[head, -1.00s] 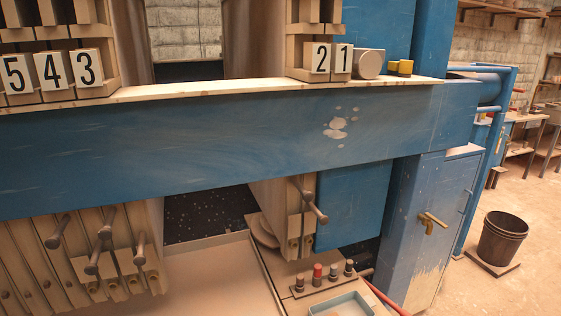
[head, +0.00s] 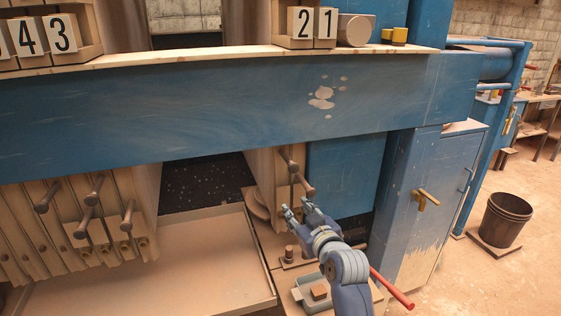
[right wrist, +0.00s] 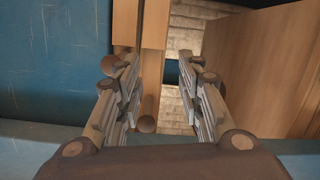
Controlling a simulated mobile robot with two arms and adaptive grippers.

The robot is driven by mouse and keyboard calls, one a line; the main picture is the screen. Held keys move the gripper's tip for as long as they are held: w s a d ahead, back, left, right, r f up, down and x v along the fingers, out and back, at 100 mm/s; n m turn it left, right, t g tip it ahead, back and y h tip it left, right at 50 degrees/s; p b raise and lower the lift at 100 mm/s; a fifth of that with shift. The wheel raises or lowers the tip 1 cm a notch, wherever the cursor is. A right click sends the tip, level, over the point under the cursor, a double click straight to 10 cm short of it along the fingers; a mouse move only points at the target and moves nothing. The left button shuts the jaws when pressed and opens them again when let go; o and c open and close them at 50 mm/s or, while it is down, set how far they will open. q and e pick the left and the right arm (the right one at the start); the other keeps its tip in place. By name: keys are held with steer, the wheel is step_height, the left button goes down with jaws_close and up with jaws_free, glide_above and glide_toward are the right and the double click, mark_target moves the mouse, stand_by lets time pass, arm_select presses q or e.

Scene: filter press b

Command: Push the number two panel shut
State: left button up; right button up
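The number two panel carries a white "2" tile (head: 303,23) above the blue beam, right beside the "1" tile (head: 325,23). Below the beam, the right-hand panel pair (head: 266,180) shows with brown handles (head: 303,185); I cannot tell which handle belongs to number two. My right gripper (head: 298,213) is just below and in front of these handles, fingers spread. In the right wrist view its fingers (right wrist: 152,78) stand apart, with a brown round-ended bar (right wrist: 147,122) showing between them; contact is unclear. My left gripper is out of view.
The blue beam (head: 200,115) crosses above my right gripper. Panels with several handles (head: 75,225) stand at left, with a gap before the right-hand pair. A small tray (head: 308,300) and a red bar (head: 392,287) are near my right arm. A bucket (head: 502,220) stands at right.

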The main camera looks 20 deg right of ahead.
steer(key=t, duration=0.2)
glide_toward(288, 156)
steer(key=shift+s+a+f, duration=0.15)
steer(key=shift+s+f, duration=0.35)
steer(key=shift+w+r, duration=0.15)
steer(key=shift+w, duration=0.1)
steer(key=w, duration=0.3)
steer(key=w+p, duration=0.1)
steer(key=w, duration=0.3)
steer(key=w+p, duration=0.1)
steer(key=w, duration=0.2)
steer(key=shift+w+a+f, duration=0.15)
steer(key=shift+a+f, duration=0.05)
steer(key=shift+a, duration=0.1)
jaws_close()
